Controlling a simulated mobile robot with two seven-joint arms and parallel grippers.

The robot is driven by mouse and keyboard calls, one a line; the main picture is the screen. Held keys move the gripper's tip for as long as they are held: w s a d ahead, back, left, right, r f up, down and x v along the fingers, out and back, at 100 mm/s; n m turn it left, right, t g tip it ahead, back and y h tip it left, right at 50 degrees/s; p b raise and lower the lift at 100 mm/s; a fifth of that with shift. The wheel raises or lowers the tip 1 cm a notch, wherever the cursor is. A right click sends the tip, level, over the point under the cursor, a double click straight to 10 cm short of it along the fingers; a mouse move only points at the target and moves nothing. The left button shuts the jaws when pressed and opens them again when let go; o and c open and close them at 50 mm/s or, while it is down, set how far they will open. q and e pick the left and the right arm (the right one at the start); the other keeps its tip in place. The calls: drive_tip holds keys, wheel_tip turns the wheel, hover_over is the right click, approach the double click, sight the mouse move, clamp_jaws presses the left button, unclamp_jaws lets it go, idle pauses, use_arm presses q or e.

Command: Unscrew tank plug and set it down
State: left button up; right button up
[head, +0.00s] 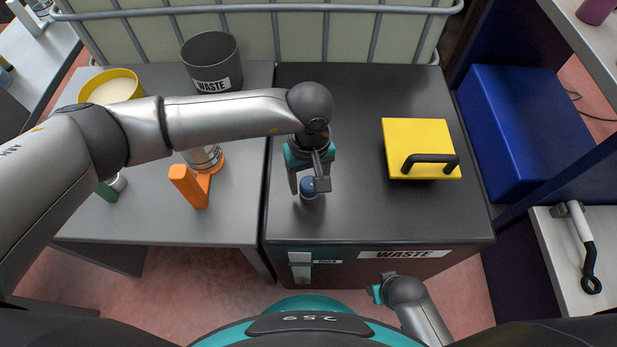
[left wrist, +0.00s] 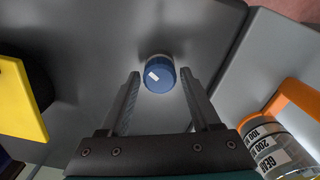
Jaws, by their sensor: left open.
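The blue tank plug (head: 308,188) stands on the dark top of the waste tank (head: 350,215), near the front left part of that surface. In the left wrist view the plug (left wrist: 160,74) has a small white mark and lies between the tips of my fingers, or just beyond them. My left gripper (head: 311,187) points down at the plug with a finger on each side. It is open, with visible gaps beside the plug. My right gripper (head: 378,288) is low in the head view, in front of the tank and away from the plug; its fingers are unclear.
A yellow block with a black handle (head: 415,136) sits right of the plug. On the grey table to the left are a measuring jug with an orange handle (head: 189,187), a yellow container (head: 112,86) and a dark waste bin (head: 211,59). A blue box (head: 510,125) is at right.

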use_arm(q)
drive_tip(key=m, duration=0.7)
drive_tip(key=shift+d, duration=0.1)
drive_tip(key=c, duration=0.7)
drive_tip(key=n, duration=0.6)
drive_tip(key=shift+c, duration=0.2)
drive_tip(key=n, duration=0.6)
drive_tip(key=o, duration=0.7)
drive_tip(key=shift+o, duration=0.2)
